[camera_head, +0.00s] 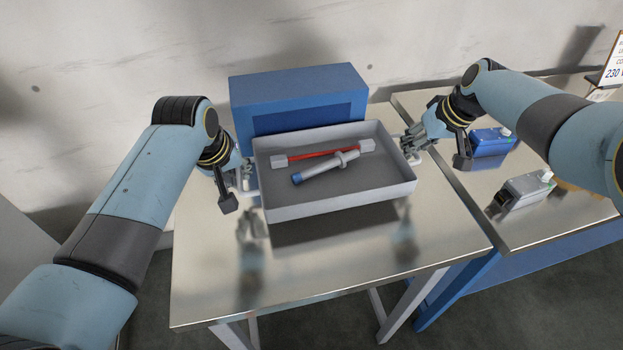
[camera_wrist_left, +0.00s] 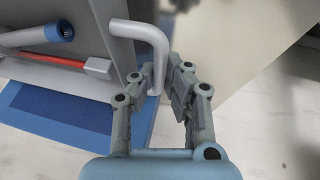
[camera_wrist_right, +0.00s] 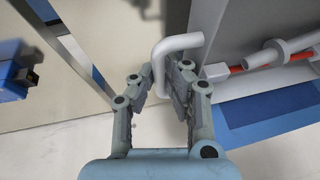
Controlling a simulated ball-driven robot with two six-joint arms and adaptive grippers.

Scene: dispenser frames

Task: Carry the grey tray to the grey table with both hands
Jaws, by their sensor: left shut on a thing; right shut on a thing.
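The grey tray (camera_head: 340,198) is in the middle of the head view, roughly level above the shiny metal-topped grey table (camera_head: 330,285), with its shadow and reflection below it. It holds a red rod with pale block ends (camera_head: 318,154) and a grey cylindrical tool with a blue end (camera_head: 325,169). My left gripper (camera_head: 247,178) is at the tray's left side, shut on a bent handle (camera_wrist_left: 152,35). My right gripper (camera_head: 412,146) is at its right side, shut on the other handle (camera_wrist_right: 180,43).
A blue box (camera_head: 300,88) stands behind the tray, close to its back wall. A second metal-topped table with a blue frame (camera_head: 470,200) adjoins at right, bearing a blue device (camera_head: 490,143) and a grey device (camera_head: 522,190). The front of the grey table is clear.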

